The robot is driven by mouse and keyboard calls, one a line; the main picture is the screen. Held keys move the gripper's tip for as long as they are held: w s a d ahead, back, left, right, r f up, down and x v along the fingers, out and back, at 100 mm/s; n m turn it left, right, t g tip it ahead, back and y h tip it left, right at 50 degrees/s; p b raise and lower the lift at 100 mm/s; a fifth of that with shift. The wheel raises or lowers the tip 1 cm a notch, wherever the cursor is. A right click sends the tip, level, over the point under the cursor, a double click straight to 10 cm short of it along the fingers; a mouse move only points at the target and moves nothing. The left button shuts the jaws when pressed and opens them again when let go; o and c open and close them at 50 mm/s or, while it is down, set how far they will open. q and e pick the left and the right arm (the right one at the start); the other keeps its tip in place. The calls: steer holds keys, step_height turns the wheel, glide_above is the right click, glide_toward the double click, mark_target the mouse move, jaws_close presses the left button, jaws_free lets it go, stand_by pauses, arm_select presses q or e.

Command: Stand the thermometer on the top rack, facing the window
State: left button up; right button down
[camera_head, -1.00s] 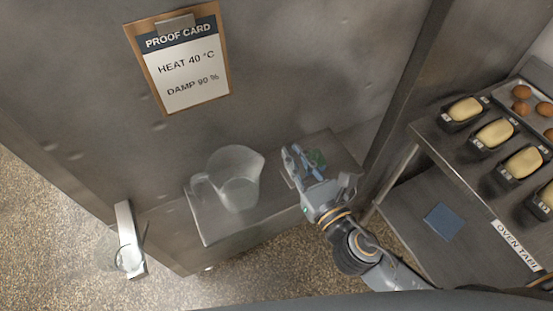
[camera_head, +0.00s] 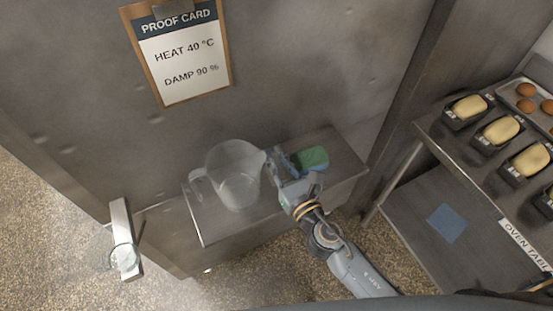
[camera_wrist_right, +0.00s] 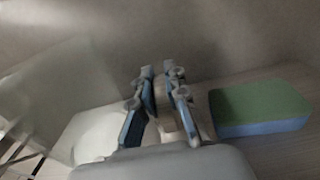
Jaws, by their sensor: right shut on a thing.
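My right gripper (camera_head: 278,165) is low over the steel shelf, between the clear jug (camera_head: 238,180) and a green and blue sponge (camera_head: 312,158). In the right wrist view its blue-padded fingers (camera_wrist_right: 158,98) are shut on a small pale thing (camera_wrist_right: 188,118), mostly hidden by the fingers and the palm. I cannot tell whether this is the thermometer; no thermometer shows clearly elsewhere. The sponge (camera_wrist_right: 260,108) lies close to the right of the fingers in that view. No top rack or window can be made out. My left gripper is not in view.
The shelf (camera_head: 215,225) stands against a steel wall with a proof card (camera_head: 180,60). A metal bar (camera_head: 120,220) stands out at left.

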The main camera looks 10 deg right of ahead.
steer(key=shift+f, duration=0.2)
steer(key=c, duration=1.4)
jaws_free()
steer(key=shift+r, duration=0.1)
steer(key=shift+o, duration=0.2)
